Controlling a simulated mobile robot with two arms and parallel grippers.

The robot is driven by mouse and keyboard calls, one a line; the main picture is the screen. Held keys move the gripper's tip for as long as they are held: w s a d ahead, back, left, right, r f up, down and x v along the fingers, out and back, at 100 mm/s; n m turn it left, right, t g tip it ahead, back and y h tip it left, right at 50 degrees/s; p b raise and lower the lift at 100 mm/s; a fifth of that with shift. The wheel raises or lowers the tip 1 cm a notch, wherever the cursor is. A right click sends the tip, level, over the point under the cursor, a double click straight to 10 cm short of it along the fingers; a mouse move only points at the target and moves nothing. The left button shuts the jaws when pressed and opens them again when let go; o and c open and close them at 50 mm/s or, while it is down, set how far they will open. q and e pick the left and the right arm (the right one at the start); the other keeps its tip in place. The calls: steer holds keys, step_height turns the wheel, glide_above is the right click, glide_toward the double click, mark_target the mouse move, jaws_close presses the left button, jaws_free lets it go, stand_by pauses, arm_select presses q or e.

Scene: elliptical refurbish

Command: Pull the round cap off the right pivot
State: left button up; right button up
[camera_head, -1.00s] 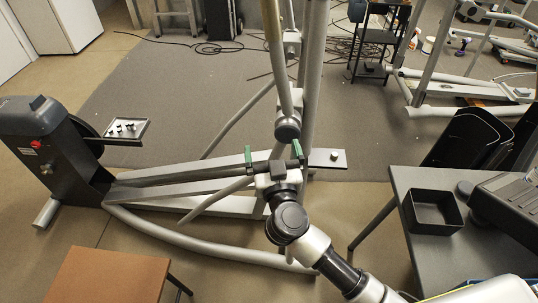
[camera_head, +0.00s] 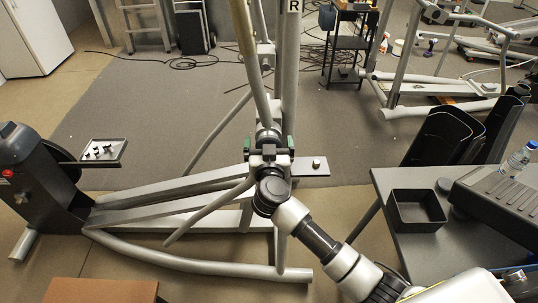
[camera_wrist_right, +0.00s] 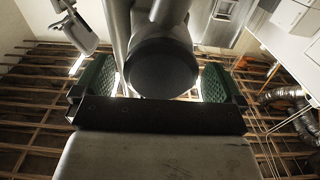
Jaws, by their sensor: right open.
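The right pivot (camera_head: 268,129) is a round grey joint at the lower end of a slanted bar on the elliptical. In the right wrist view its round cap (camera_wrist_right: 163,68) shows as a dark disc facing the camera. My right gripper (camera_head: 268,145) is open, with its green-padded fingers on either side of the pivot. In the right wrist view the gripper (camera_wrist_right: 158,84) has a finger left and right of the cap, with a gap visible at each side. In the head view the gripper hides the cap. My left gripper is not in view.
The elliptical's upright post (camera_head: 288,80) stands just behind the pivot. A small tray (camera_head: 115,151) with parts sits at left. A dark table (camera_head: 395,258) at right holds a black open box (camera_head: 416,210). A brown tabletop (camera_head: 100,291) is at lower left.

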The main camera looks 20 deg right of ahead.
steer(key=shift+w+d, duration=0.1)
steer(key=shift+w, duration=0.25)
steer(key=shift+s, duration=0.1)
steer(key=c, duration=1.4)
